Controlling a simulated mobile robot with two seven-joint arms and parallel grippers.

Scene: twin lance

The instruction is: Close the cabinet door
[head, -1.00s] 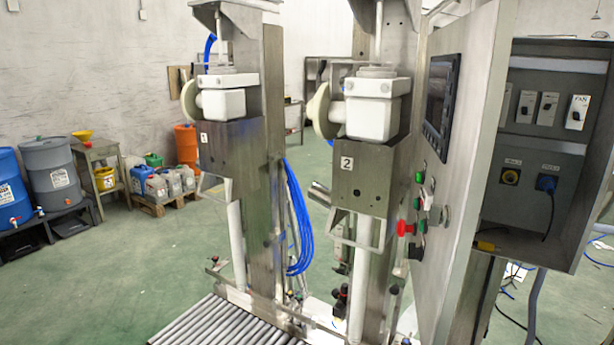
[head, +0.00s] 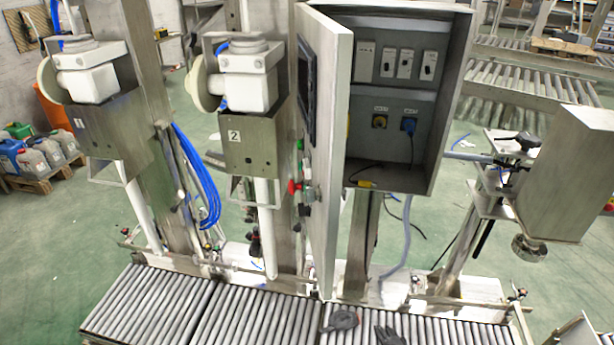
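The cabinet door (head: 331,130) is a pale metal panel, seen nearly edge-on, standing wide open on the left side of the cabinet. A dark screen and red and green buttons sit on its left-facing outer side. The grey cabinet (head: 455,90) is open to view. Inside it are several switch modules on a shelf, with a yellow and a blue socket below. My left and right grippers are not in the head view.
A roller conveyor (head: 240,315) runs along the bottom, with dark gloves (head: 343,319) on it. Two numbered filling heads (head: 250,140) stand left of the door. A metal box on a stand (head: 565,175) is at right.

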